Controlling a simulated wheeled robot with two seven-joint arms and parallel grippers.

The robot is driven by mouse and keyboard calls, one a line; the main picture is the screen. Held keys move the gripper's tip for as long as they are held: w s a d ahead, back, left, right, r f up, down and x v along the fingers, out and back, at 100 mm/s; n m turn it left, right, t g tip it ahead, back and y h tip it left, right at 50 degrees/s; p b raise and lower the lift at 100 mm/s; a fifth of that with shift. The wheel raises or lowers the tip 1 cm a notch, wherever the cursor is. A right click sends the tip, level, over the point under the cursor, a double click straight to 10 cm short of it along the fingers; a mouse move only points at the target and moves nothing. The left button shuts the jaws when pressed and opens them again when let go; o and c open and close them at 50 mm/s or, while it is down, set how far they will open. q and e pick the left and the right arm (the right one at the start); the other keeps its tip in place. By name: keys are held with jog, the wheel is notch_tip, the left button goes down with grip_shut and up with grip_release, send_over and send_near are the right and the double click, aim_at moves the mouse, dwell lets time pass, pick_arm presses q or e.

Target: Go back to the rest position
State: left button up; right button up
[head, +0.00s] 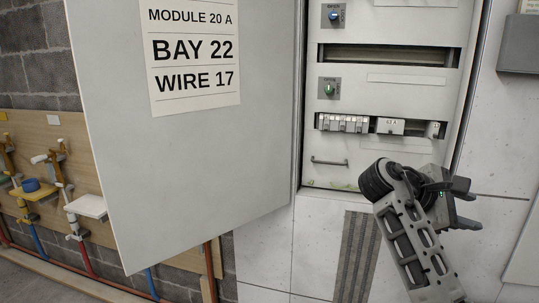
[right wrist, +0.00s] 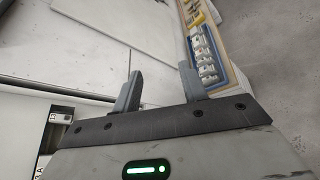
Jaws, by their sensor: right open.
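My right gripper (head: 472,209) is in front of the lower right part of the open cabinet in the head view, its arm coming up from the bottom right. In the right wrist view its two fingers (right wrist: 159,76) stand apart with nothing between them. I see no object held. My left arm and gripper are not in the head view.
An open cabinet door (head: 190,170) with a label (head: 195,50) reading "BAY 22, WIRE 17" fills the left middle. The cabinet (head: 380,80) holds switches and a row of modules (head: 342,123). Pipes and valves (head: 85,207) line the left wall. A tray (right wrist: 208,55) of parts shows in the wrist view.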

jog(key=s+d+f+g, duration=0.3)
jog(key=s+d+f, duration=0.2)
jog(key=d+f, duration=0.15)
jog(key=s+d+f+g, duration=0.3)
jog(key=s+d+f, duration=0.15)
jog(key=d, duration=0.35)
jog(key=w+a+f+m+t+y, duration=0.1)
jog(key=w+a+f+t+y, duration=0.15)
jog(key=w+t, duration=0.55)
jog(key=w+a+f+m+t+y, duration=0.1)
jog(key=w+a+t+y, duration=0.15)
jog(key=w+t, duration=0.55)
jog(key=w+a+r+m+t+y, duration=0.4)
jog(key=w+a+m+t+y, duration=0.3)
jog(key=a, duration=0.5)
jog(key=s+a+f+n+g+y, duration=0.1)
jog(key=s+a+f+g+y, duration=0.1)
jog(key=s+a+f, duration=0.55)
jog(key=s+a+f+n+g+y, duration=0.1)
jog(key=s+a+f+g, duration=0.25)
jog(key=s+f, duration=0.65)
jog(key=s+a+f+g+y, duration=0.1)
jog(key=s+a, duration=0.3)
jog(key=s, duration=0.5)
jog(key=s+a+f+m+g+y, duration=0.1)
jog(key=s+a+f, duration=0.3)
jog(key=s, duration=0.5)
jog(key=shift+s+f, duration=0.35)
